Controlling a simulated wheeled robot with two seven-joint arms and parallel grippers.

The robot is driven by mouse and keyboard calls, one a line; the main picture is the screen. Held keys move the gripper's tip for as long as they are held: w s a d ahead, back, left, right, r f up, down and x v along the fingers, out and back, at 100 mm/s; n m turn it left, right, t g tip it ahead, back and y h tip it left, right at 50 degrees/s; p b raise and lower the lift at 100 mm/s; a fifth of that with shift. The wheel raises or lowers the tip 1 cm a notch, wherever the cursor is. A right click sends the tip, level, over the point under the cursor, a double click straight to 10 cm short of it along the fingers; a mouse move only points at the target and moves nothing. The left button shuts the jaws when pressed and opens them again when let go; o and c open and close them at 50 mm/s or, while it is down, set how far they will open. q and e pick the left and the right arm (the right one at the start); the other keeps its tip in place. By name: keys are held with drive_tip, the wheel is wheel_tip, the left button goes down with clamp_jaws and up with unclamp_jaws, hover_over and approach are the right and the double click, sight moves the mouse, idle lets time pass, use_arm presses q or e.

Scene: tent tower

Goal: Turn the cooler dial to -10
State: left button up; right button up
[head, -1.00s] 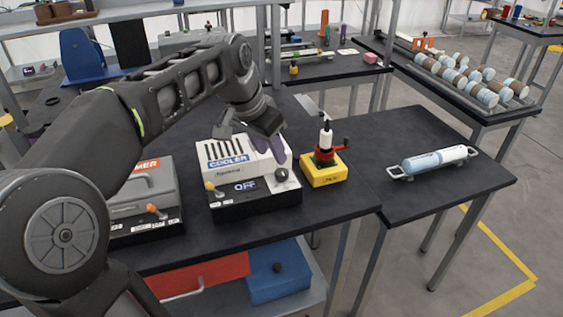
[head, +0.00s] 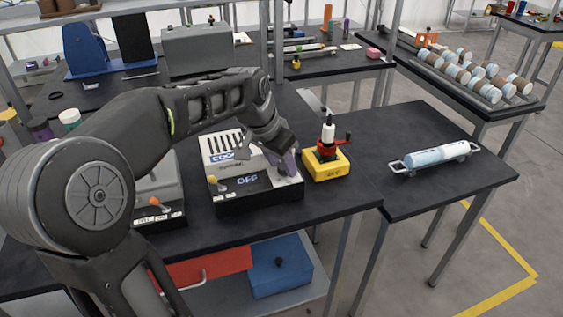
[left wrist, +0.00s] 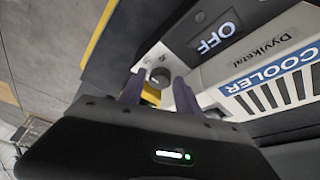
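The cooler (head: 228,199) is a white box with a black front on the dark table. Its display (head: 248,180) reads OFF. My left gripper (head: 286,166) is at the right end of the cooler's front, pointing down. In the left wrist view my left gripper (left wrist: 157,88) is open, its purple fingers on either side of the dial, apparently with gaps. My right gripper is not in view.
A yellow box (head: 326,166) with a red-handled white device stands just right of the cooler. A grey unit (head: 160,185) with an orange-tipped lever is to the left, partly behind my arm. A blue-white cylinder (head: 437,156) lies on the right table.

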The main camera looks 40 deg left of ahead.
use_arm(q)
drive_tip(key=shift+c, duration=0.3)
clamp_jaws()
drive_tip(key=shift+n, duration=0.4)
drive_tip(key=n, duration=0.1)
drive_tip(key=n+y+b, duration=0.1)
drive_tip(key=n, duration=0.1)
drive_tip(key=shift+d+y+b, duration=0.2)
drive_tip(key=shift+y+b, duration=0.1)
drive_tip(key=n, duration=0.2)
drive_tip(key=n+y+b, duration=0.1)
drive_tip(key=shift+w+d+n+g+b, duration=0.15)
drive_tip(key=shift+n+g+b, duration=0.15)
drive_tip(key=shift+n, duration=0.1)
drive_tip(key=shift+w+d+n+g+y+b, duration=0.1)
drive_tip(key=shift+n+g+y+b, duration=0.25)
drive_tip(key=shift+n, duration=0.75)
drive_tip(key=shift+n+g+y+b, duration=0.2)
drive_tip(key=shift+n+y, duration=0.25)
drive_tip(key=shift+n, duration=0.65)
drive_tip(key=shift+o, duration=0.3)
unclamp_jaws()
